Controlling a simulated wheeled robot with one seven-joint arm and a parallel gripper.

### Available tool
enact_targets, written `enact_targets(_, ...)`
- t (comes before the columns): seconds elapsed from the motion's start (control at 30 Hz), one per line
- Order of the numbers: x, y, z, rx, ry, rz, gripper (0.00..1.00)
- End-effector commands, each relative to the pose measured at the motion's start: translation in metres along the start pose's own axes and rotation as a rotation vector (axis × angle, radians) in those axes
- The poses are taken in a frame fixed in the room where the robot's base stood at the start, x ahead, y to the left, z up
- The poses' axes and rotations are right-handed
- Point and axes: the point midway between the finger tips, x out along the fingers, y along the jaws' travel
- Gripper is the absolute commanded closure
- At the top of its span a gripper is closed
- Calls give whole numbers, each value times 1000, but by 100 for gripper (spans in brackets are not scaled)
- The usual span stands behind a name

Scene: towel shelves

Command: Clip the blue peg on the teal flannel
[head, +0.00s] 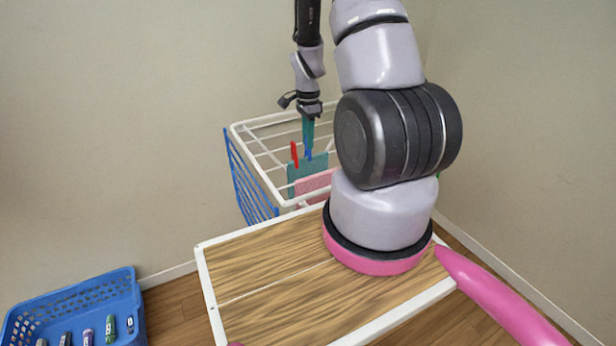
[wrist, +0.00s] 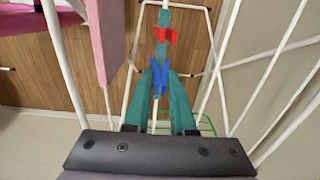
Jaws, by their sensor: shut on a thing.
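The teal flannel (head: 307,172) hangs over a bar of the white drying rack. In the wrist view its top edge shows as a thin teal strip (wrist: 164,18). A red peg (head: 295,156) sits at its top left and also shows in the wrist view (wrist: 166,36). My gripper (head: 308,145) points down over the flannel, its teal fingers shut on the blue peg (wrist: 160,76). The blue peg (head: 308,155) is at the flannel's top edge, in line with it, right of the red peg. Whether its jaws straddle the cloth I cannot tell.
My arm hides the rack's right part.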

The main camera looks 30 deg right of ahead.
Motion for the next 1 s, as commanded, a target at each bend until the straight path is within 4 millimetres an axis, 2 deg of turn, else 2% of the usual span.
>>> enact_targets(1.0,15,0,0,0,0,0,100)
